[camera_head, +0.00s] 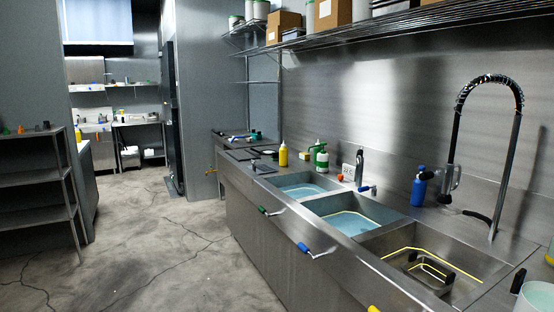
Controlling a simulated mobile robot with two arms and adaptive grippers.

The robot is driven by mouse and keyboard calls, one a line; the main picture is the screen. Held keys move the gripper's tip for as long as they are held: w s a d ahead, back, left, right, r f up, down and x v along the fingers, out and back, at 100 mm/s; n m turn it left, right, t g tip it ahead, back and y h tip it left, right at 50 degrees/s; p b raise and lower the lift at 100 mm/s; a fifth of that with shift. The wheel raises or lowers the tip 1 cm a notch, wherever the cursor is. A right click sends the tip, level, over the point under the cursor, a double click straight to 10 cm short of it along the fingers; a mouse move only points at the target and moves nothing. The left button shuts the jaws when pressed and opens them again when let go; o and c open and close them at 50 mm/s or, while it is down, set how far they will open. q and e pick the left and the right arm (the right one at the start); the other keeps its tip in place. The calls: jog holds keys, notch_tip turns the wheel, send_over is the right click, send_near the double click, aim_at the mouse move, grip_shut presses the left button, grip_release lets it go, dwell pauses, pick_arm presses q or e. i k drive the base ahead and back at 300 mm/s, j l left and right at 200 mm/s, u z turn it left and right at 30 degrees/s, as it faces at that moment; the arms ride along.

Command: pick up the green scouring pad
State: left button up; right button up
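I cannot make out the green scouring pad for certain. A small yellow-green item (308,153) lies on the sink counter, partly behind a white and green bottle (321,161), too small to tell what it is. Neither of my grippers is in view.
A steel counter (290,224) with three sink basins runs along the right wall; the two farther basins hold bluish water. A yellow bottle (283,155), blue bottle (418,190) and tall faucet (515,150) stand on it. A shelf rack (33,172) is at left. The floor between is clear.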

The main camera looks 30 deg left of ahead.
aim_at(275, 157)
jog(key=i+j+u, duration=0.5)
jog(key=j, duration=0.2)
jog(key=i+j+u, duration=0.95)
jog(key=i+u, duration=0.5)
jog(key=i+z, duration=0.1)
jog(key=i, duration=0.75)
jog(key=i+j+z, duration=0.1)
jog(key=i, duration=0.75)
jog(key=i+z, duration=0.4)
jog(key=i+j+z, duration=0.15)
jog(key=i+z, duration=0.3)
jog(key=i+j+z, duration=0.25)
jog(key=z, duration=0.15)
